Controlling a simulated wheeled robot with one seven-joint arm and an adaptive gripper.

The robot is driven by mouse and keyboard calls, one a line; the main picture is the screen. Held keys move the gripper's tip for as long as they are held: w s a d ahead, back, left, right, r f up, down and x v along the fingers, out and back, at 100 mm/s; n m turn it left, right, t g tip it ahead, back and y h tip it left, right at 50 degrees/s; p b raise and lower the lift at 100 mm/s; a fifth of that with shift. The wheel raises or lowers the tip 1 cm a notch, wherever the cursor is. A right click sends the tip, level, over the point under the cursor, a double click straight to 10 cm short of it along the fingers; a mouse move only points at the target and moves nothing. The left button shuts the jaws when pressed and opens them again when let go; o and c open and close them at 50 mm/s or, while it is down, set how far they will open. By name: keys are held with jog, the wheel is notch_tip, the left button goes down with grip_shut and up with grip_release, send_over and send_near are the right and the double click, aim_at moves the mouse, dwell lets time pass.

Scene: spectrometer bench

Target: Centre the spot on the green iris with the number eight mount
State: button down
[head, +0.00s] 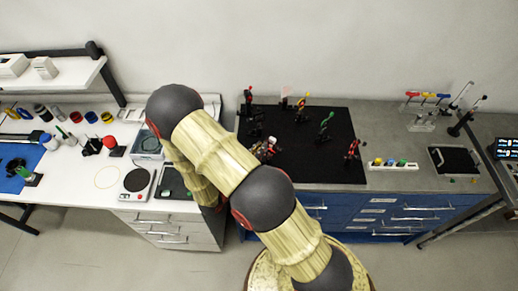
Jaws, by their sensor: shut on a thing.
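The green iris (326,122) stands on a post on the black optical board (300,160), right of its middle. What seems to be my gripper (265,149) shows beyond my arm, low at the board's left side. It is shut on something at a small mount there. The held part is too small and too covered to make out. No number can be read, so I cannot tell which is number eight. I cannot make out a light spot on the iris.
A red-marked mount (352,149) stands at the board's right edge, and an orange-topped one (300,103) at the back. A white strip with coloured knobs (393,164) lies right of the board. The board's front right is clear.

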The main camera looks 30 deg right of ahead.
jog(key=shift+n+p, duration=1.15)
jog(key=shift+n, duration=1.05)
jog(key=c, duration=1.8)
grip_release()
jog(key=shift+c, duration=0.2)
jog(key=shift+a, duration=0.1)
jog(key=v, duration=1.2)
